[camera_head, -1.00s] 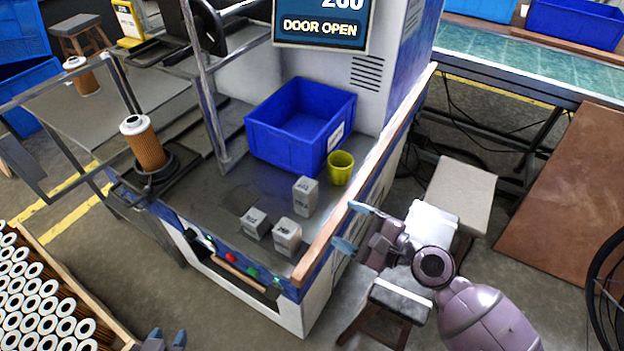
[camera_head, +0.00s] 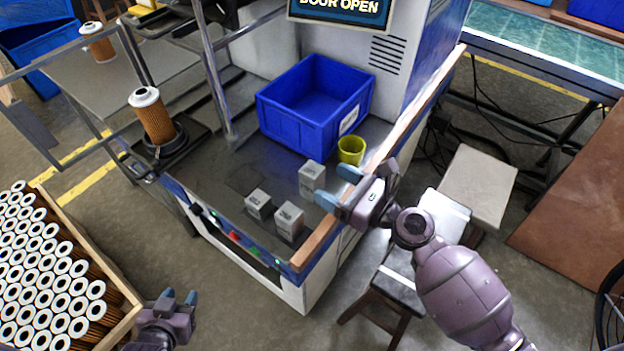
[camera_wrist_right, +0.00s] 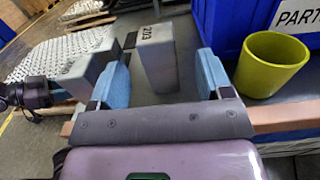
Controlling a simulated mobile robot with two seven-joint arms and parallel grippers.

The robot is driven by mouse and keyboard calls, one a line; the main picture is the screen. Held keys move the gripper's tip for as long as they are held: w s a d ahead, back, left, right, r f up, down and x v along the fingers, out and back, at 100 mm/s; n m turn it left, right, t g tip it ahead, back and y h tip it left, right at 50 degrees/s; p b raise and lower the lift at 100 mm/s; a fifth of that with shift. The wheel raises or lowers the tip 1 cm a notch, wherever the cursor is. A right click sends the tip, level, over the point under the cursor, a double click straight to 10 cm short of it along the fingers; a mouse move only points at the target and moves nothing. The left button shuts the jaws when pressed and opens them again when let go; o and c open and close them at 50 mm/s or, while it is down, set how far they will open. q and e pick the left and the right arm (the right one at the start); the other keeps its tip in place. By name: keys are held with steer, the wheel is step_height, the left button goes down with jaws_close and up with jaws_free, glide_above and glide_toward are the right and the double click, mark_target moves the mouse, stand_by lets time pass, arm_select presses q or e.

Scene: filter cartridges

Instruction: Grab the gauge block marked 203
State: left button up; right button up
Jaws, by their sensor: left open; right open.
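The gauge block marked 203 (camera_wrist_right: 157,62) is a grey upright block. In the right wrist view it stands ahead of my right gripper, seen between the two blue fingers, with its mark on the top. In the head view it appears to be the rearmost of three grey blocks (camera_head: 312,179). My right gripper (camera_head: 338,187) is open and empty, just right of that block; contact cannot be made out. The two other blocks, one left (camera_head: 258,204) and one in front (camera_head: 289,221), stand close by. My left gripper (camera_head: 179,297) is open and empty at the lower left, away from the blocks.
A blue bin (camera_head: 314,105) stands behind the blocks, and a yellow-green cup (camera_head: 351,150) stands behind my right gripper. A wooden rail (camera_head: 330,226) edges the work surface. A filter cartridge (camera_head: 152,117) stands at left. A crate of cartridges (camera_head: 130,298) is at lower left.

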mark_target(320, 180)
steer(key=shift+f+x, duration=0.15)
steer(key=shift+x, duration=1.25)
steer(key=shift+f+x, duration=0.15)
steer(key=shift+x, duration=1.25)
steer(key=shift+s+a, duration=0.1)
steer(key=shift+s, duration=0.05)
steer(key=c, duration=1.2)
